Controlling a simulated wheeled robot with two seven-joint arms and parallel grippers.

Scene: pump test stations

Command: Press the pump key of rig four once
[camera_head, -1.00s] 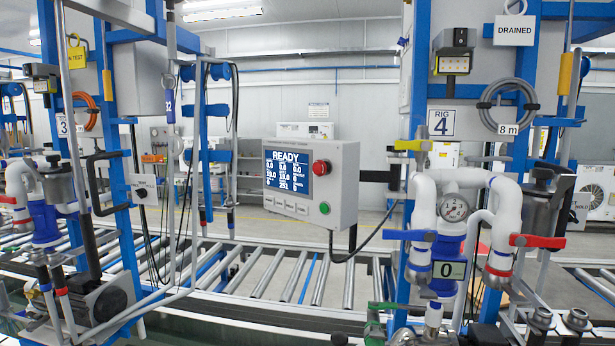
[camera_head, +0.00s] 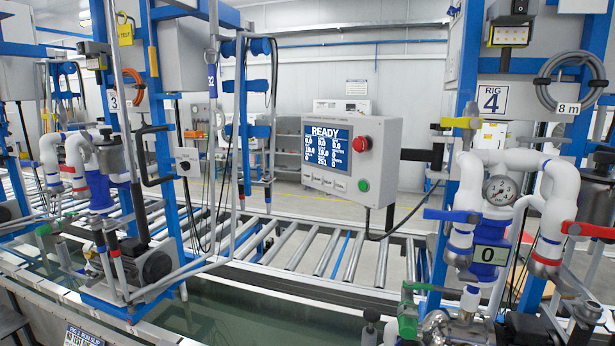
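Rig four stands at the right, marked by a white plate reading "RIG 4" (camera_head: 493,98). It has white pipes, a round gauge (camera_head: 500,189), a display plate showing 0 (camera_head: 490,255), a blue lever (camera_head: 451,215) and a red lever (camera_head: 588,231). Left of it is a grey control box (camera_head: 350,160) with a lit screen (camera_head: 328,147) reading "READY". The box has a row of small grey keys (camera_head: 327,182) under the screen, too small to read, a red knob (camera_head: 361,144) and a green button (camera_head: 362,185). Neither of my grippers is in view.
A roller conveyor (camera_head: 300,246) runs behind the rigs. Rig three (camera_head: 113,98) stands at the left with a motor (camera_head: 147,260). A dark green trough (camera_head: 220,312) lies in front. A coiled grey hose (camera_head: 570,80) hangs at the upper right.

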